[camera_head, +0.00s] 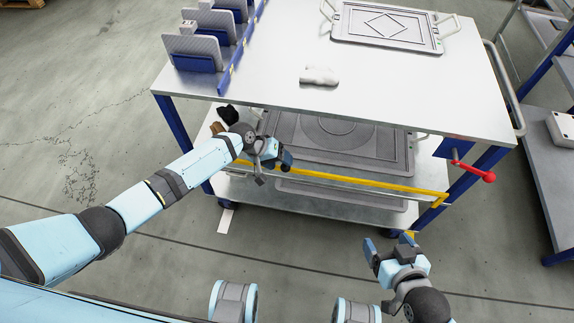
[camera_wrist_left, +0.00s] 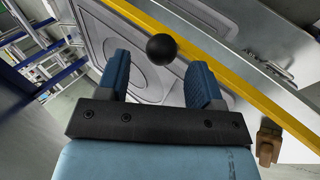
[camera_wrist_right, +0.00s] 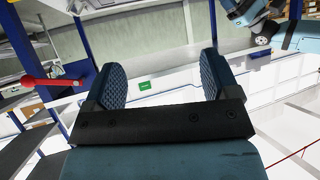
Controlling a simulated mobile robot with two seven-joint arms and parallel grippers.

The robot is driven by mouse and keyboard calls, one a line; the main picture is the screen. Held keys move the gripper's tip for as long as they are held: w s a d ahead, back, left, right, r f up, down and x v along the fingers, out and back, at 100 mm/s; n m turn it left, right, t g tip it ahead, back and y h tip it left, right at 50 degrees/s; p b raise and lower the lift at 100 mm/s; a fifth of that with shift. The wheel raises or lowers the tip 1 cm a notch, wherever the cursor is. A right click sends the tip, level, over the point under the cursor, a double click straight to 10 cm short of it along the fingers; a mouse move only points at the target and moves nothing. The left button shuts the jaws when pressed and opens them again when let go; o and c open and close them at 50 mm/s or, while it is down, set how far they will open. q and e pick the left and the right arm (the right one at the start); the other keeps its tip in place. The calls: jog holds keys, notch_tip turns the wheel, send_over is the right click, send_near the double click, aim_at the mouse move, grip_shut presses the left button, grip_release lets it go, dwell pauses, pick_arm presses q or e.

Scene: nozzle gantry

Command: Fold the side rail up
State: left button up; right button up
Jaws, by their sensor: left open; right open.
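The yellow side rail (camera_head: 370,181) runs along the front of the cart, below the tabletop and in front of the lower shelves. It also crosses the left wrist view diagonally (camera_wrist_left: 230,78). A black ball knob (camera_wrist_left: 161,48) shows beside the rail, ahead of and between my left fingertips. My left gripper (camera_head: 273,166) is open at the rail's left part, with nothing seen between its fingers. My right gripper (camera_head: 388,246) is open and empty, in front of the cart and below the rail's right end.
A red-handled crank (camera_head: 488,177) sticks out at the cart's right front corner. The tabletop (camera_head: 270,75) holds a blue rack (camera_head: 203,60), a white lump (camera_head: 319,76) and a handled tray (camera_head: 388,27). Grey trays (camera_head: 340,140) lie below. Another shelf unit (camera_head: 540,150) stands right.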

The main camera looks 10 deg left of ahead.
pick_arm(q)
jog(key=p+v, duration=0.1)
jog(key=v, duration=0.7)
jog(key=shift+s, duration=0.3)
jog(key=shift+a, duration=0.1)
